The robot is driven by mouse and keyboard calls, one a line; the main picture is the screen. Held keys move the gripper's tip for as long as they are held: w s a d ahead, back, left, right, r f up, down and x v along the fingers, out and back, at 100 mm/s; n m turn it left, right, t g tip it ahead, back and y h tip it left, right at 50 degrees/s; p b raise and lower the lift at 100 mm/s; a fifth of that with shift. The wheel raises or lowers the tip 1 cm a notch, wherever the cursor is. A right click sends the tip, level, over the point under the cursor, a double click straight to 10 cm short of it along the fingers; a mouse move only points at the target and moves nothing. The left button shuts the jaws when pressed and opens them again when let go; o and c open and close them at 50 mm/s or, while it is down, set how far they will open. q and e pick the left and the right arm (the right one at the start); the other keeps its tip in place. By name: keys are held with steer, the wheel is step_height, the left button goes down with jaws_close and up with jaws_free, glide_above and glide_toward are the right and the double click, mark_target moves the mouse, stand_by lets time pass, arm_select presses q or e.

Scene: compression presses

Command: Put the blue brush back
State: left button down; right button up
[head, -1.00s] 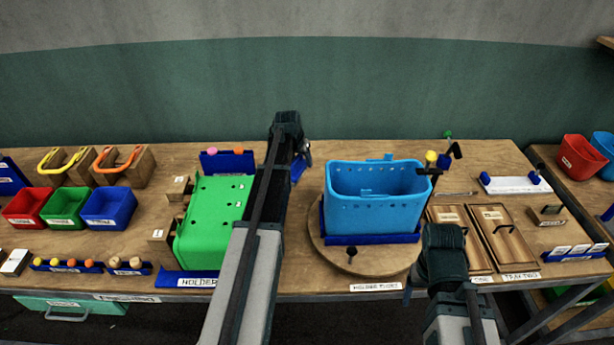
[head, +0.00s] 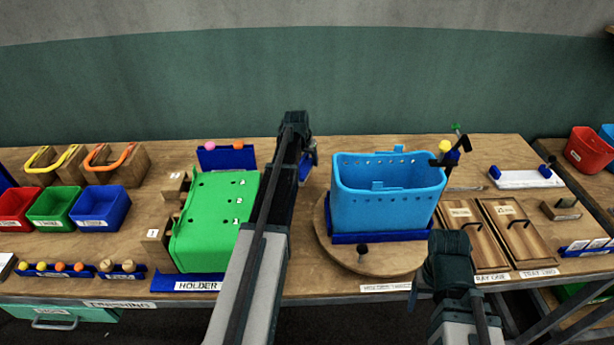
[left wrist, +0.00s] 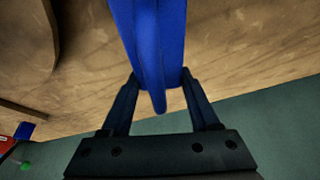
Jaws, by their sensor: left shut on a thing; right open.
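My left gripper (head: 305,150) is over the back of the table, between the green box and the light blue bin. It is shut on a blue object, which looks like the blue brush (head: 305,168). In the left wrist view the blue brush (left wrist: 150,50) is a long blue piece between the fingers (left wrist: 165,95), with bare wood behind it. Its far end is out of that view. My right gripper (head: 440,250) is open, low in front of the light blue bin's right side; its fingertips are hard to see.
The light blue bin (head: 385,205) stands on a round wooden turntable (head: 350,262). A green box (head: 212,225) with numbered holes is to the left, with a blue rack (head: 226,158) behind it. Two wooden trays (head: 515,235) lie to the right. A bare strip runs between box and bin.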

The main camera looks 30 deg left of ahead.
mark_target(307, 168)
arm_select(q)
steer(key=shift+f, duration=0.15)
step_height(307, 168, down, 4)
steer(key=b, duration=0.3)
steer(key=shift+b, duration=0.35)
steer(key=shift+r, duration=0.2)
steer(key=shift+f, duration=0.1)
steer(key=shift+c, duration=0.7)
jaws_free()
